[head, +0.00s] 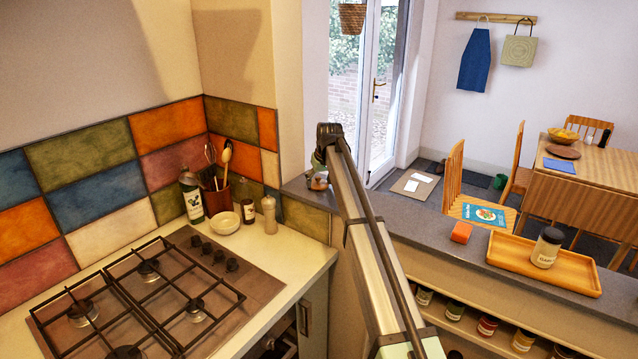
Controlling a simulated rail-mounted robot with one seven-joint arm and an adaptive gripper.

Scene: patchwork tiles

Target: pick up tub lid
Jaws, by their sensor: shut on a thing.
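My arm reaches up from the bottom middle of the head view to the end of the grey ledge by the glass door. My gripper (321,152) is the small dark part at its far end, seen from behind and partly covered by my arm. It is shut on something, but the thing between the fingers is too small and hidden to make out. I cannot pick out the tub lid for certain. A small jar or tub (318,180) stands on the ledge just below the gripper; I cannot tell whether they touch.
A gas hob (150,290) fills the left counter. Behind it stand a bottle (192,200), a utensil pot (217,198), a bowl (225,223) and a pepper mill (269,215).

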